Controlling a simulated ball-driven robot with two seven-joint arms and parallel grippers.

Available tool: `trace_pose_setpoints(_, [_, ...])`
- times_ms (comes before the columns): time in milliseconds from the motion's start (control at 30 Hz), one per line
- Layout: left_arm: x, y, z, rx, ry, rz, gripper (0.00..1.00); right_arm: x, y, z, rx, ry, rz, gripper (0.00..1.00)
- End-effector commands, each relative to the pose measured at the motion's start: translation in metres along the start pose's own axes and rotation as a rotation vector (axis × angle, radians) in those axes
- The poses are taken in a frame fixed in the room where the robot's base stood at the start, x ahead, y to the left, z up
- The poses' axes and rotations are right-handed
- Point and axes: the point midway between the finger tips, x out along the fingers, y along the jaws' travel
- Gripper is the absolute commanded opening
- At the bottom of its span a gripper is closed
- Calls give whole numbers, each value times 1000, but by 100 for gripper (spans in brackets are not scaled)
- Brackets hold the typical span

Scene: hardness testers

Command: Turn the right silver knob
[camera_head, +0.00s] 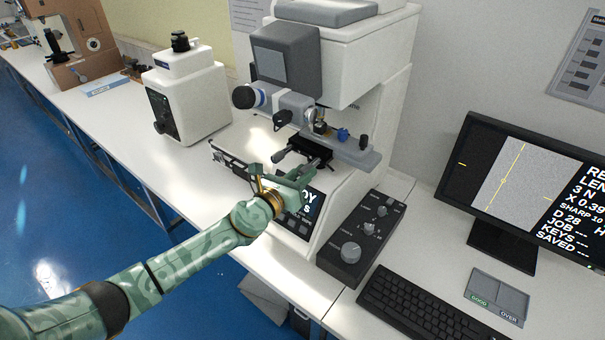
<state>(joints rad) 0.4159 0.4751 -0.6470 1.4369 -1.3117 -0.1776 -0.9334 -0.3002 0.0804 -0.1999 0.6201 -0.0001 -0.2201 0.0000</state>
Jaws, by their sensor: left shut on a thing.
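The hardness tester (370,105) is a large white machine in the middle of the bench. A dark stage (310,146) sits under its lens, with silver micrometer knobs on its front. The left silver knob (281,155) sticks out toward the left and is free. The right silver knob (321,163) sticks out at the front of the stage. My left arm reaches in from the lower left, and my left gripper (309,172) is shut on the right silver knob. The fingers partly hide the knob. My right gripper is not in view.
A black control box (362,240) with knobs stands to the right of the tester. A keyboard (425,310), a grey two-part tray (497,296) and a monitor (525,185) are further right. A smaller white device (185,95) stands to the left.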

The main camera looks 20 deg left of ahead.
Motion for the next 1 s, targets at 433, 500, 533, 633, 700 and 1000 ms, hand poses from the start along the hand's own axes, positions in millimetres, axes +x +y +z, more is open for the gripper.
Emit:
trace_pose_setpoints(433, [-1, 0, -2, 66, 4, 0, 0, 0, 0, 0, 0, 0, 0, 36])
trace_pose_setpoints(500, [-1, 0, -2, 65, 4, 0, 0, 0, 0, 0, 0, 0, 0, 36])
trace_pose_setpoints(533, [-1, 0, -2, 65, 4, 0, 0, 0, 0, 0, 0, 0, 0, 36])
trace_pose_setpoints(633, [-1, 0, -2, 65, 4, 0, 0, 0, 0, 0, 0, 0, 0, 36])
trace_pose_setpoints(700, [-1, 0, -2, 64, 4, 0, 28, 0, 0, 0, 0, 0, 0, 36])
trace_pose_setpoints(1000, [0, 0, -1, 64, 2, 0, 44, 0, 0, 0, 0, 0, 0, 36])
